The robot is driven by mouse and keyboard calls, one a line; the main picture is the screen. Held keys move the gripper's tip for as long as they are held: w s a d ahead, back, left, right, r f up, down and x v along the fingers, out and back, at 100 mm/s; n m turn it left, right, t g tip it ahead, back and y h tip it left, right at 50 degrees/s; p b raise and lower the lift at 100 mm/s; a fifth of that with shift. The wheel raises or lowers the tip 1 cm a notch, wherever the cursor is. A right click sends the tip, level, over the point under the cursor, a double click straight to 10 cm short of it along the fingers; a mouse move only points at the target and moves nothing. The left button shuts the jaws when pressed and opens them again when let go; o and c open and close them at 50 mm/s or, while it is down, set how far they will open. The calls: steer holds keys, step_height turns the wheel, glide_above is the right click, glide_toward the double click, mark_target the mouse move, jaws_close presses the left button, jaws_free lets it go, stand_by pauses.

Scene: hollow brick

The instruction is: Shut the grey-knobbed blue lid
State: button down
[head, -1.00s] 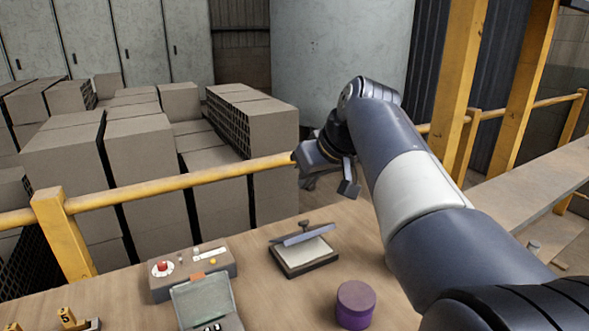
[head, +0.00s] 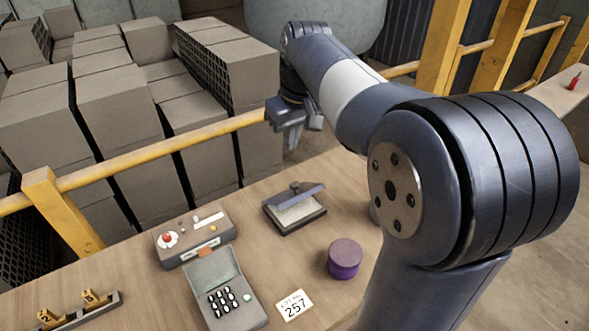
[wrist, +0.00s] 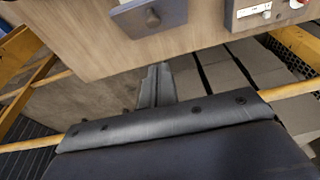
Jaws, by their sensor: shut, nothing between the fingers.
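The blue lid (head: 302,198) with its grey knob (head: 295,186) is tilted partly open over a shallow dark box with a pale inside (head: 297,214) on the table. In the wrist view the lid (wrist: 140,17) shows at the top, with the knob (wrist: 153,19) on its face. My gripper (head: 291,146) is shut and empty, held in the air beyond the lid near the yellow rail, not touching it. Its closed fingers also show in the wrist view (wrist: 158,70), pointing towards the table edge.
A control box with a red button (head: 195,238) and an open grey-green case (head: 225,290) stand left of the lid. A purple round tin (head: 344,259) and a 257 card (head: 294,305) lie nearer. A yellow rail (head: 160,155) and brick stacks lie beyond the table.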

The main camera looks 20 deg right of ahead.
mark_target(298, 192)
steer(key=shift+s+d+f, duration=0.1)
steer(key=shift+s+f, duration=0.1)
steer(key=shift+f, duration=1.25)
steer(key=shift+s+f, duration=0.15)
steer(key=shift+f, duration=1.25)
steer(key=shift+s+d+f, duration=0.1)
steer(key=shift+s+f, duration=0.1)
steer(key=shift+f, duration=1.25)
steer(key=shift+a, duration=0.1)
steer(key=shift+f, duration=0.1)
steer(key=s+f+t+b, duration=0.1)
steer(key=b, duration=0.3)
steer(key=s+d+f+t+y+b, duration=0.1)
steer(key=t+b, duration=0.1)
steer(key=b, duration=0.2)
steer(key=shift+s+f+b, duration=0.2)
steer(key=shift+s+b, duration=0.15)
steer(key=s+f+t+b, duration=0.1)
steer(key=b, duration=0.2)
steer(key=s+t+y+b, duration=0.1)
steer(key=t+b, duration=0.1)
steer(key=b, duration=0.2)
steer(key=shift+d+f, duration=0.3)
steer(key=shift+f, duration=0.1)
steer(key=shift+s+f+b, duration=0.1)
steer(key=shift+f+b, duration=0.05)
steer(key=shift+b, duration=0.35)
steer(key=shift+s+f+b, duration=0.25)
steer(key=shift+f+b, duration=0.05)
steer(key=shift+b, duration=0.05)
